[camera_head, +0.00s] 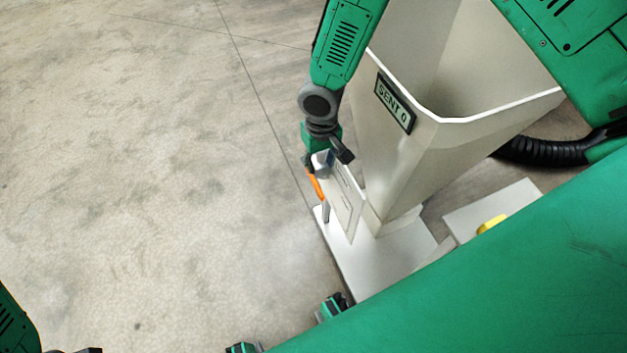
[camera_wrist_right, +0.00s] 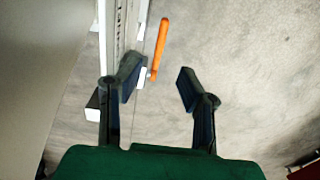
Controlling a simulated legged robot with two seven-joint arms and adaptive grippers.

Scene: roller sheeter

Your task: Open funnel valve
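The orange valve handle (camera_head: 316,187) shows at the lower left side of the pale funnel (camera_head: 400,170), beside a light panel (camera_head: 347,207). My right gripper (camera_head: 326,163) is just above the handle, seen small and partly hidden by its wrist. In the right wrist view my right gripper (camera_wrist_right: 158,83) is open, its dark fingers apart and nothing held. The orange handle (camera_wrist_right: 159,48) lies ahead of them, its lower end between the fingertips in the picture, nearer the left finger. Contact cannot be told. A green link of my left arm (camera_head: 14,322) shows bottom left; its gripper is out of view.
The funnel stands over a white base plate (camera_head: 375,268) and bears a label (camera_head: 395,103). A black ribbed hose (camera_head: 548,150) runs at the right. A yellow part (camera_head: 491,223) sits near the large green surface. The concrete floor (camera_head: 150,170) at left is clear.

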